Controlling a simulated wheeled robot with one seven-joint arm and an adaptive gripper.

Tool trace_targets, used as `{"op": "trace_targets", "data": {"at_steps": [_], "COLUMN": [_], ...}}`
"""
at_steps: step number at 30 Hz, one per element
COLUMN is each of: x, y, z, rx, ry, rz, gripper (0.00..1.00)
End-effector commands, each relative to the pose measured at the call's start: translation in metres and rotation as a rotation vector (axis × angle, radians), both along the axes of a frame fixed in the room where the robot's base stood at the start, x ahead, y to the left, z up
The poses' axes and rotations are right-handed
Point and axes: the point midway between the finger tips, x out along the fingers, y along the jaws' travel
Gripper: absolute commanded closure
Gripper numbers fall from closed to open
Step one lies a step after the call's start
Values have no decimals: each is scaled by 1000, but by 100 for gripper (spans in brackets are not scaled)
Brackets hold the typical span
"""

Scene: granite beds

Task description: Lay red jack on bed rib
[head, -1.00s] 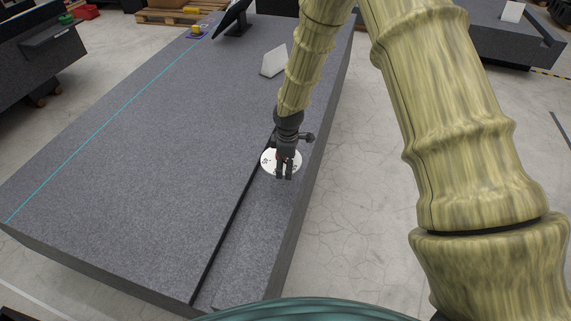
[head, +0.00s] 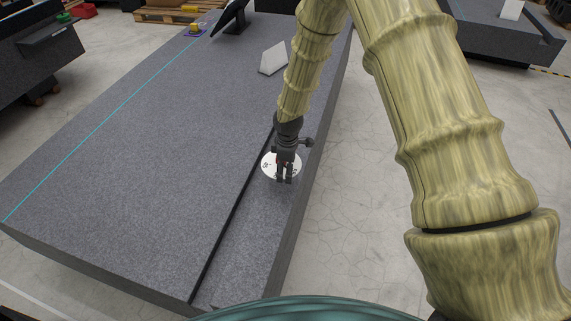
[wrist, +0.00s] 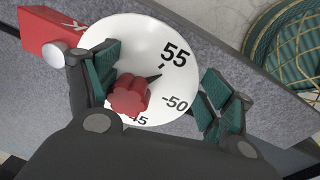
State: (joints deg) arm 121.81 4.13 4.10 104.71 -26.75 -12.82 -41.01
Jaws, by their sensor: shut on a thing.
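My gripper (head: 284,179) points down over the strip (head: 238,270) along the right side of the granite bed (head: 150,170). The white dial (head: 268,163) shows around its fingers. In the wrist view the dial (wrist: 150,45) carries black numbers and a pointer, with a red lobed knob (wrist: 129,96) between the two teal-padded fingers (wrist: 160,85). I take dial and knob as part of the red jack; a red block with a silver round end (wrist: 45,30) shows beyond the dial. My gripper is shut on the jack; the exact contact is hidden.
A dark step (head: 225,225) separates the strip from the wide bed top. A white wedge block (head: 272,59) and a dark screen (head: 232,17) stand toward the far end. The bed top left of the step is mostly clear. Floor lies beyond the right edge.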

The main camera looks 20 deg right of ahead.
Motion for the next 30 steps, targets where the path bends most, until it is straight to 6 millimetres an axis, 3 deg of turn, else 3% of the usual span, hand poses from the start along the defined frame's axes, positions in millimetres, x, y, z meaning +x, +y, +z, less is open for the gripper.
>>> {"op": "trace_targets", "data": {"at_steps": [15, 30], "x": [0, 1], "y": [0, 0], "z": [-46, -55], "rx": [0, 0], "ry": [-1, -2], "rz": [0, 0], "gripper": [57, 57]}}
